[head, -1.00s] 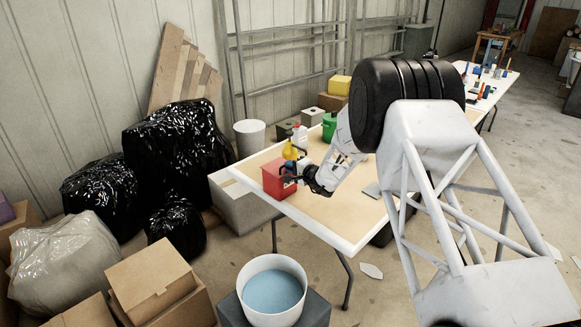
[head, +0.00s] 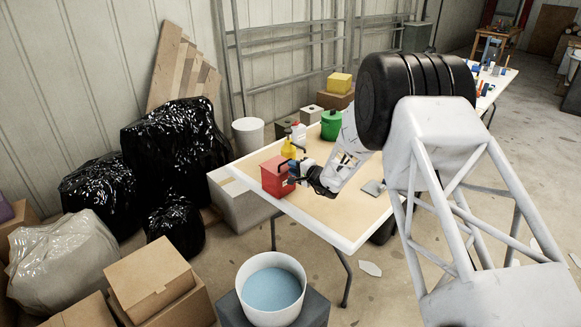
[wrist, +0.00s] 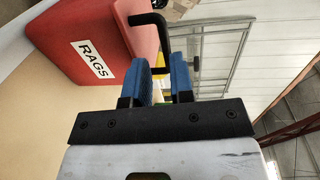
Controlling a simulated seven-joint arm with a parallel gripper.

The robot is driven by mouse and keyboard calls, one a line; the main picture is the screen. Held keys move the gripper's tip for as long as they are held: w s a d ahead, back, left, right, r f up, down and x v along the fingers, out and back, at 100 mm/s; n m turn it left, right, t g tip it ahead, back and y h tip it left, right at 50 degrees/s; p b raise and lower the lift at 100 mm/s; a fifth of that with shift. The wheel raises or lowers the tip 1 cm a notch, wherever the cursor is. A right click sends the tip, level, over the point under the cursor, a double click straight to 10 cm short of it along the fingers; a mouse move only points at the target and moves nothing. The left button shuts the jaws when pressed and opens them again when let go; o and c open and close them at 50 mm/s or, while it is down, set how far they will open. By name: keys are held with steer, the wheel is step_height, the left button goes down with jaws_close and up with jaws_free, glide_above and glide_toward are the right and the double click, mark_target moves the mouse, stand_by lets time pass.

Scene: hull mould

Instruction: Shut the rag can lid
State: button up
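The red rag can (head: 274,178) stands near the left edge of the table. Its RAGS label shows in the wrist view, where the can (wrist: 85,40) is at the upper left. A black bent handle (wrist: 166,42) juts from the can's lighter red edge strip, which seems to be the lid. I cannot tell how far the lid is open. My gripper (head: 297,168) is at the can's right side. In the wrist view my gripper (wrist: 163,72) has its two blue fingers apart, with a gap between them. The handle's near end is by the fingertips; contact is unclear.
A yellow bottle (head: 288,149), a white bottle (head: 299,132) and a green container (head: 331,125) stand behind the can on the table (head: 330,213). A grey flat piece (head: 373,187) lies to the right. A white bucket (head: 270,312) stands in front, below the table.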

steer(key=shift+v, duration=2.7)
steer(key=shift+r, duration=0.15)
steer(key=s+a+r+n+g+h, duration=0.1)
steer(key=s+r+n+g, duration=0.25)
steer(key=s+r, duration=0.8)
steer(key=s+r+n+g, duration=0.3)
steer(key=s+r+g, duration=0.35)
steer(key=s, duration=0.75)
steer(key=s+d+r+h, duration=0.1)
steer(key=s+d+h, duration=0.2)
steer(key=s, duration=0.8)
steer(key=s+d+r+n+h, duration=0.1)
steer(key=s+d+h, duration=0.3)
steer(key=s, duration=0.7)
steer(key=s+d+r+n+h, duration=0.1)
steer(key=s+d+r+h, duration=0.2)
steer(key=s, duration=0.9)
steer(key=d+h, duration=0.1)
steer(key=d, duration=0.2)
steer(key=shift+d+r+t, duration=0.15)
steer(key=shift+r+t, duration=0.05)
steer(key=shift+t, duration=0.2)
